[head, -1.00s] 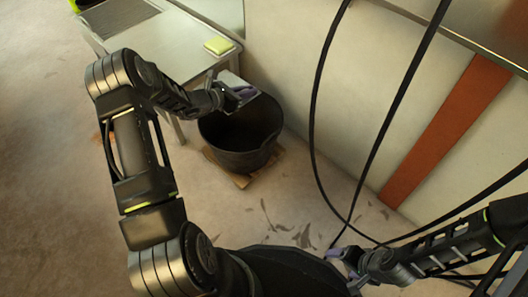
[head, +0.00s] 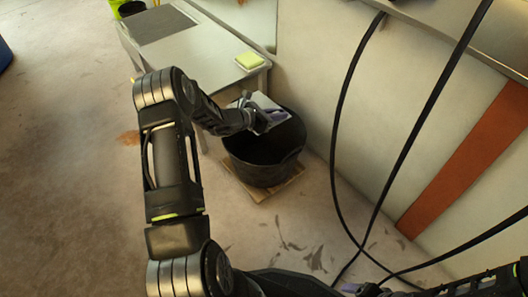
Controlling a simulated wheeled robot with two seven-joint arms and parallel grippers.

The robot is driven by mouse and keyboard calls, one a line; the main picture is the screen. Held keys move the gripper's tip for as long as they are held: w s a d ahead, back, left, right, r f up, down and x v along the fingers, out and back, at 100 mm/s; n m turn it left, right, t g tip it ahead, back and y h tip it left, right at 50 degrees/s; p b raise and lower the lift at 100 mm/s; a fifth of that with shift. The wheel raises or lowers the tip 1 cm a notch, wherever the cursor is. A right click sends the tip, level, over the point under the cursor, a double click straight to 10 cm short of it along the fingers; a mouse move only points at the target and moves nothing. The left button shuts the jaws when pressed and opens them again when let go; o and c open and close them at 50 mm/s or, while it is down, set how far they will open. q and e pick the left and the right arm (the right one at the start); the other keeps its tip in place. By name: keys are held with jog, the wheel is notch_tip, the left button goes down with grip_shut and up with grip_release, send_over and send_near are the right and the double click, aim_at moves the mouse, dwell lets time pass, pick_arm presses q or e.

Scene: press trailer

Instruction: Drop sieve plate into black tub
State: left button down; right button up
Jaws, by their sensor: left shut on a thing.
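The black tub (head: 262,167) stands on the floor below the end of the table, with its dark, open mouth facing up. My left gripper (head: 272,117) is over the tub's far rim and shut on the sieve plate (head: 260,100). The plate shows as a small pale grey piece, partly hidden behind the gripper, so its holes cannot be made out. It appears held above the tub's opening. My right gripper (head: 362,288) shows only in part at the bottom edge, well away from the tub, and its jaws are unclear.
The tub rests on a wooden pallet (head: 280,190). A grey table (head: 205,65) with a yellow-green sponge-like block (head: 250,62) stands behind it to the left. Black cables (head: 400,140) hang at the right before the pale wall. The floor at left is clear.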

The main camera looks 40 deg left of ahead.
pick_arm(q)
jog(key=shift+w+f+b, duration=0.1)
jog(key=shift+f+b, duration=0.95)
jog(key=shift+f, duration=0.7)
jog(key=c, duration=1.4)
grip_release()
jog(key=shift+f, duration=0.1)
jog(key=p+v, duration=0.3)
jog(key=v, duration=0.4)
jog(key=shift+s+a, duration=0.1)
jog(key=shift+s, duration=0.35)
